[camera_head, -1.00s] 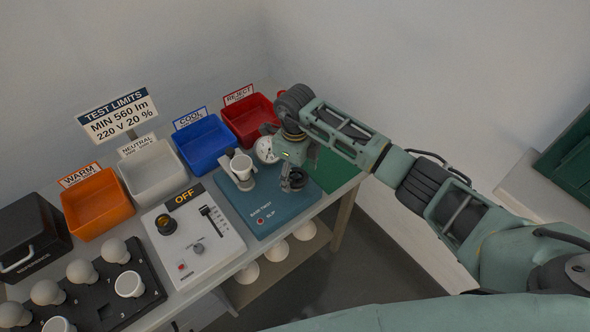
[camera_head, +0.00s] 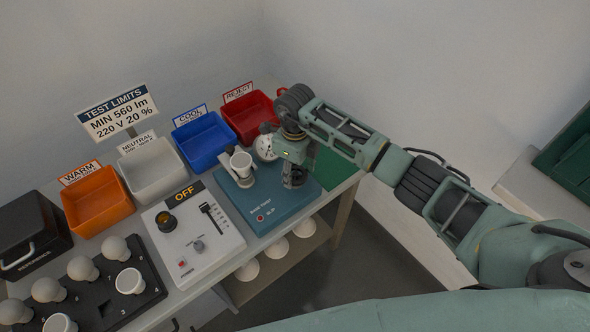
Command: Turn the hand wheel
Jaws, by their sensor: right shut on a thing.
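The hand wheel is on the blue test fixture (camera_head: 272,206) and is mostly hidden by my right gripper (camera_head: 293,181). My right gripper points down over the right part of the fixture and is shut on the small dark wheel there; the fingers' exact hold is hard to see. A round white dial (camera_head: 265,148) stands behind the gripper. My left gripper is not in view.
A grey control box (camera_head: 190,240) reading OFF stands left of the fixture. Red (camera_head: 247,117), blue (camera_head: 202,141), white (camera_head: 152,170) and orange (camera_head: 97,200) bins line the back. A black bulb rack (camera_head: 96,301) is front left. A green mat (camera_head: 333,168) lies right of the fixture.

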